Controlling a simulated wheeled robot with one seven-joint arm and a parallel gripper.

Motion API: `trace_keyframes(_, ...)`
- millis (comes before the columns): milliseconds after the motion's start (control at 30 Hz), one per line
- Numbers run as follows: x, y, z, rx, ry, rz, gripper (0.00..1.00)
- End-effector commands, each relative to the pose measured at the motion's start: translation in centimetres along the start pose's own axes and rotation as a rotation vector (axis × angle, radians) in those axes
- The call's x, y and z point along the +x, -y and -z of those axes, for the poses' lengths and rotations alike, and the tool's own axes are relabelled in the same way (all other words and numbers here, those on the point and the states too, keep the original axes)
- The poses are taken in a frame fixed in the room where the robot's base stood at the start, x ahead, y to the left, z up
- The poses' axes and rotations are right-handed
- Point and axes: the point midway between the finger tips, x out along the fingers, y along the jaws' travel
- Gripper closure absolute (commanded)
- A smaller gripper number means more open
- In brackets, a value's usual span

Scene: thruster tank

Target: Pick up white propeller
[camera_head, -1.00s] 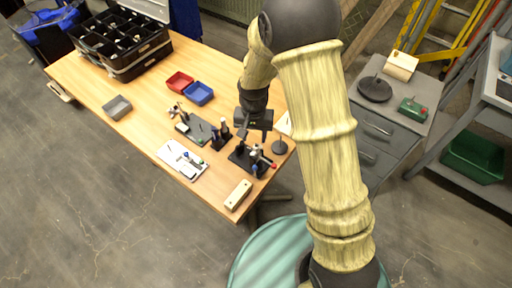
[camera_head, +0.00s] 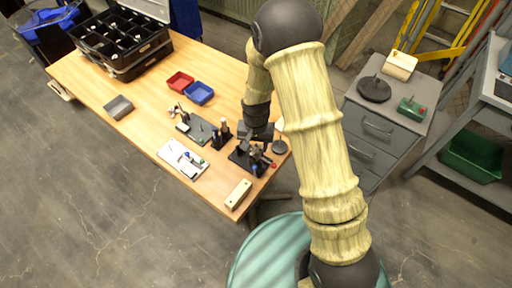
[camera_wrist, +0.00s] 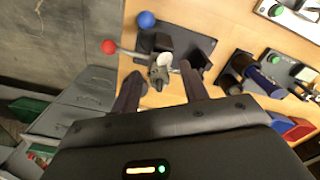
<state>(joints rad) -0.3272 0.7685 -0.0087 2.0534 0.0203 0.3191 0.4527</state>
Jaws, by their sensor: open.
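A small white part (camera_wrist: 165,59), likely the white propeller, shows in the wrist view on a grey metal piece of a dark stand (camera_wrist: 201,47). The stand has a red ball (camera_wrist: 109,46) and a blue ball (camera_wrist: 146,19). My gripper (camera_wrist: 161,86) is open, its two dark fingers on either side of the grey piece. I cannot tell whether they touch it. In the head view my gripper (camera_head: 254,146) is low over this stand (camera_head: 240,159) at the table's right end; it hides much of it, and I cannot make out the propeller there.
Beside the stand are a black peg holder (camera_head: 221,139), a grey-green plate (camera_head: 200,131), a white tray (camera_head: 187,165) and a pale block (camera_head: 238,194). Red (camera_head: 180,81) and blue (camera_head: 199,93) bins lie farther back.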

Motion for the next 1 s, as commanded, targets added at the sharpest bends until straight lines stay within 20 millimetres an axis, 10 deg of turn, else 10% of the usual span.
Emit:
trace_keyframes(367,-0.02,-0.02,0.0,0.0,0.0,0.0,0.58)
trace_keyframes(600,-0.02,-0.02,0.0,0.0,0.0,0.0,1.0)
trace_keyframes(1000,-0.17,-0.01,0.01,0.0,0.0,0.0,1.0)
